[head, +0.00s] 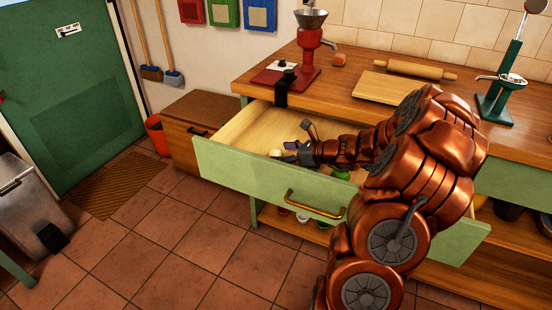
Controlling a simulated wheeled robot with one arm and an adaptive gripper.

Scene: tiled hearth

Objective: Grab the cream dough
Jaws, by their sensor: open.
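A small cream lump, which looks like the cream dough (275,153), lies inside the open green drawer (228,170), near its front wall. My gripper (296,137) reaches into the drawer from the right. Its fingers are spread, with nothing seen between them. The lower finger is close to the lump's right side; I cannot tell whether they touch. My arm hides the right part of the drawer.
Something green (340,174) shows beneath my arm.

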